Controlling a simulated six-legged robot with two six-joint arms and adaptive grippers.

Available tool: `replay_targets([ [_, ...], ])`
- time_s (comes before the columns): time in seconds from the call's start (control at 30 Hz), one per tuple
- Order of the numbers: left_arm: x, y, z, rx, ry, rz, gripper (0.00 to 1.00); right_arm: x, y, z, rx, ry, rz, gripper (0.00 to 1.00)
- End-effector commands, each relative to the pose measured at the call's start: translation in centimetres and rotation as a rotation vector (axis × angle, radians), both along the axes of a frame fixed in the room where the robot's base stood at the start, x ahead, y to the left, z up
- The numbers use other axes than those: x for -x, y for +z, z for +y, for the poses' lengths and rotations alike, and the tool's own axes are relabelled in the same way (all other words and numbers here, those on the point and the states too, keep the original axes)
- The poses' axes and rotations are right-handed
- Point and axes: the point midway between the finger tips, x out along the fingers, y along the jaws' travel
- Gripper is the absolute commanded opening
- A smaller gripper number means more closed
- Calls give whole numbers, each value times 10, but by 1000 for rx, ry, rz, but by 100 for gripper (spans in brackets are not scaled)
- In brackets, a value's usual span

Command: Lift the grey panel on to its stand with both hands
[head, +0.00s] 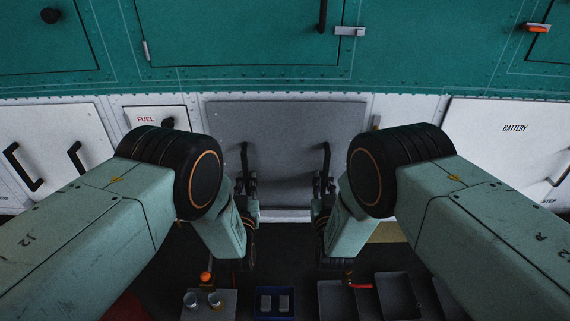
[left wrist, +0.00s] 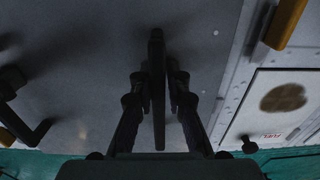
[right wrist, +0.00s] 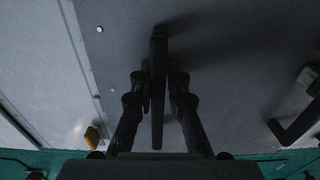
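The grey panel (head: 290,130) is a flat, roughly rectangular plate, upright against the white lower side of the teal aircraft. It carries two black upright handles, the left handle (head: 244,158) and the right handle (head: 326,158). My left gripper (head: 248,185) is at the left handle. In the left wrist view the handle (left wrist: 157,100) stands between the fingers, which appear closed against it. My right gripper (head: 321,185) is at the right handle. In the right wrist view the fingers appear closed on that handle (right wrist: 158,100). I cannot pick out the stand.
White hatches flank the panel, with a FUEL hatch (head: 152,121) at left and a BATTERY hatch (head: 508,150) at right. Below stand a grey surface with cups (head: 192,300), a blue tray (head: 274,291) and dark trays (head: 398,294). Dark floor shows between my arms.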

Motion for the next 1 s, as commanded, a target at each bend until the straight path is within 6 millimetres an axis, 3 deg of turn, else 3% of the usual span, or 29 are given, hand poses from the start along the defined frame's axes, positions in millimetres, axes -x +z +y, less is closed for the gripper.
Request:
replay_targets([
  [0.13, 0, 0, 1, 0, 2, 0, 0, 0, 0, 1, 0, 1, 0, 0],
  [1.0, 0, 1, 0, 0, 0, -1, 0, -1, 2, 0, 0, -1, -4, 0],
])
